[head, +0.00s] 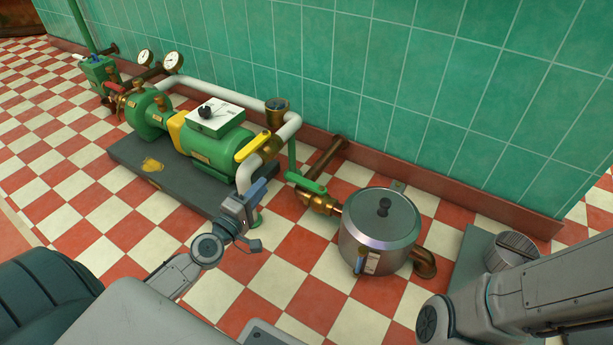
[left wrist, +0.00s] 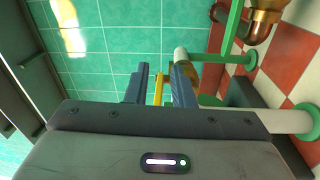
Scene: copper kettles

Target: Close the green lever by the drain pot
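The green lever (head: 306,183) sits on a brass valve (head: 322,204) just left of the silver drain pot (head: 360,240). In the head view it looks roughly in line with the short pipe into the pot. My left gripper (head: 262,181) is left of the green lever and apart from it, near the white pipe. The left wrist view shows its two blue-grey fingers (left wrist: 160,86) apart. A yellow lever (left wrist: 158,90) shows between them; I cannot tell whether it lies within the grip or beyond. My right arm enters at lower right, its gripper out of sight.
The yellow lever (head: 253,145) is on the white pipe (head: 245,177) behind my left gripper. A green pump (head: 215,150) stands on a dark base (head: 150,178) at left. A brass pipe (head: 330,153) meets the wall. Checkered floor in front is clear.

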